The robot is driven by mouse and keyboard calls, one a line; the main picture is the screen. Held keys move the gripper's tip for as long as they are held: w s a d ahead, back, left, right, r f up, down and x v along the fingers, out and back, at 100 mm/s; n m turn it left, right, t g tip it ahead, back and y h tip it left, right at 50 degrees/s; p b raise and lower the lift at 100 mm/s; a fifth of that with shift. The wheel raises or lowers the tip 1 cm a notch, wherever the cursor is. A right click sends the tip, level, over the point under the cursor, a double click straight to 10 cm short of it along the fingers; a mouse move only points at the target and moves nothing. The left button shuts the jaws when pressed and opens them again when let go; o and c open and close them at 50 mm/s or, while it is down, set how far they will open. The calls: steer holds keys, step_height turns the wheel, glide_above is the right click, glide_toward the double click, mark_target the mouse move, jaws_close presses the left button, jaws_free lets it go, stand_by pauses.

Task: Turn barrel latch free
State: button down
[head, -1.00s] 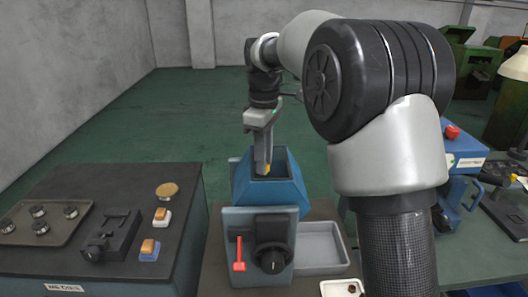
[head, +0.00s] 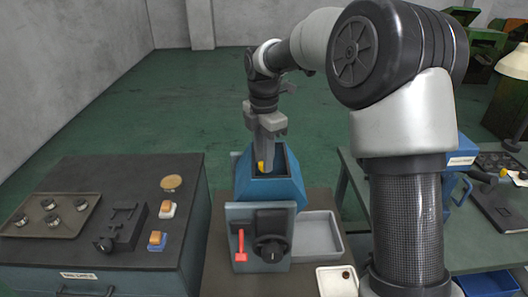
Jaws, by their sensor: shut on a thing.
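My gripper (head: 264,163) points down into the open top of the blue hopper (head: 283,190) in the head view. It is shut on a small yellow thing (head: 260,167), of which only a bit shows at the fingertips. The hopper stands behind a blue-grey front panel with a black rotary knob (head: 271,236) and a red lever (head: 241,245). A black fixture with a sliding part (head: 122,228) sits on the left cabinet, well away from my gripper. I cannot tell which part is the barrel latch. The hopper's inside is mostly hidden.
The left cabinet (head: 75,185) carries a tray of round parts (head: 35,212), a round tan disc (head: 171,182) and two orange-topped switches (head: 157,238). A grey tray (head: 318,235) and a small white tray (head: 337,282) lie right of the hopper. My arm hides part of the right bench.

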steer(key=shift+n+p, duration=0.7)
steer(key=shift+n, duration=0.8)
steer(key=c, duration=1.5)
jaws_free()
steer(key=shift+r, duration=0.1)
step_height(320, 180, up, 17)
steer(key=shift+r, duration=0.1)
